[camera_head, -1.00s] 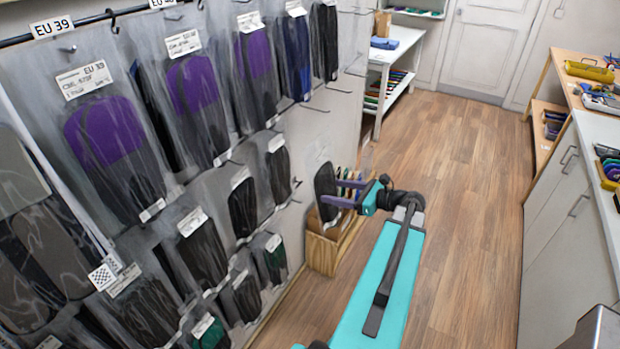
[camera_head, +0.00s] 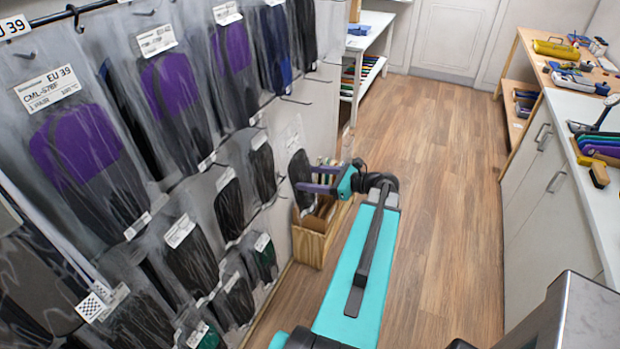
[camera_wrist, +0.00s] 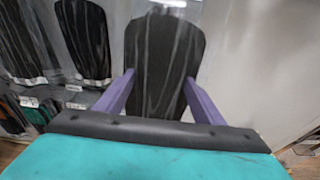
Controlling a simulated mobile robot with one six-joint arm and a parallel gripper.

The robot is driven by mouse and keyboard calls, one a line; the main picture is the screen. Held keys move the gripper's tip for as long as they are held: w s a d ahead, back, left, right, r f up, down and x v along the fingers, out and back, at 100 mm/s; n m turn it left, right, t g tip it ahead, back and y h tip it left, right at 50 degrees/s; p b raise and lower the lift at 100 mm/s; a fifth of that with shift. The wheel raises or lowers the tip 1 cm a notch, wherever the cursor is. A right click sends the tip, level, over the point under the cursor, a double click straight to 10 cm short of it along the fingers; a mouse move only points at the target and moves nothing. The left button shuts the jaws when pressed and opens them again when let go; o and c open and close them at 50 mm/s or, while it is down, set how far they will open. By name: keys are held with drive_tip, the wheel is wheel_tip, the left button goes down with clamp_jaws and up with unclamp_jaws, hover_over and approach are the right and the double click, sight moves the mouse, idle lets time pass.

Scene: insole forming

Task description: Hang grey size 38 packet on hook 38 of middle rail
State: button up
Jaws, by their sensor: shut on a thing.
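My gripper (camera_head: 318,179) is shut on a clear packet with a dark grey insole (camera_head: 299,172), held upright in front of the wall near its right end. In the wrist view the packet (camera_wrist: 160,75) hangs between the two purple fingers of my gripper (camera_wrist: 160,88), and its top runs out of the picture. The size on its label cannot be read. Hanging packets (camera_head: 262,170) fill the middle row just left of the held packet. Any free hook behind the held packet is hidden, and no hook number 38 can be read.
Upper-row packets with purple insoles (camera_head: 75,150) hang from a dark rail (camera_head: 100,15) marked EU 39. A wooden box (camera_head: 312,243) stands on the floor below my gripper. A counter (camera_head: 560,190) is at the right. The floor between is clear.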

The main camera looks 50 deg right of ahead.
drive_tip(key=shift+w+a, duration=0.15)
drive_tip(key=shift+w, duration=0.15)
drive_tip(key=b+x, duration=0.1)
drive_tip(key=x, duration=0.8)
drive_tip(key=shift+w+r+b, duration=0.25)
drive_tip(key=shift+w+b, duration=0.05)
drive_tip(key=shift+b, duration=0.05)
idle(1.4)
drive_tip(key=shift+a, duration=0.1)
idle(0.6)
drive_tip(key=o, duration=1.2)
drive_tip(key=shift+c, duration=0.2)
drive_tip(key=b+v, duration=0.4)
drive_tip(key=v, duration=1)
